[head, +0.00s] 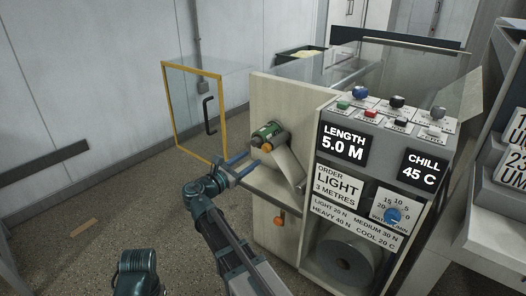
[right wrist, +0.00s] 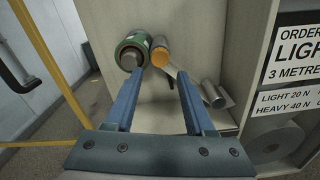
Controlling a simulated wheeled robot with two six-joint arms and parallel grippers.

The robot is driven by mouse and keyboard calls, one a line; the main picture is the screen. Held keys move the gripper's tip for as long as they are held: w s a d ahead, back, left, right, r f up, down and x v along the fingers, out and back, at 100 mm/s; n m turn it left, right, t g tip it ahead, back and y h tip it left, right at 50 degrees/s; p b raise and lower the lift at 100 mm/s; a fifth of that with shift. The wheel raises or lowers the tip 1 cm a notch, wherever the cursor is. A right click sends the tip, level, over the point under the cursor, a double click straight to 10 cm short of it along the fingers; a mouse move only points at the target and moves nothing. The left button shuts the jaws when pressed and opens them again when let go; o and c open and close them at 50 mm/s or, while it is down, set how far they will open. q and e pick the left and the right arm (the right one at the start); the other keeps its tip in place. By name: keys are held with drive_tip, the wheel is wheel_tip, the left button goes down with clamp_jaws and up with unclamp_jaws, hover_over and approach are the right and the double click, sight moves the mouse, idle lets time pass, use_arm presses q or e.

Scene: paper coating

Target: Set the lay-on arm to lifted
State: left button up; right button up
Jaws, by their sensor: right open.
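On the side of the coating machine, a green roller (head: 268,132) with a dark end sits above a shelf; it also shows in the right wrist view (right wrist: 131,47). An orange knob (right wrist: 160,54) is just right of it, seemingly the handle of the lay-on arm; it shows in the head view too (head: 266,147). My left gripper is not in view.
A second orange knob (head: 279,220) sits lower on the side panel. A clear yellow-framed door (head: 166,110) stands open at left. Buttons (head: 360,92) and a blue dial (head: 392,215) are on the front.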

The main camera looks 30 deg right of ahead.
sight(265, 149)
drive_tip(key=x, duration=0.8)
drive_tip(key=shift+c, duration=0.2)
clamp_jaws()
idle(1.1)
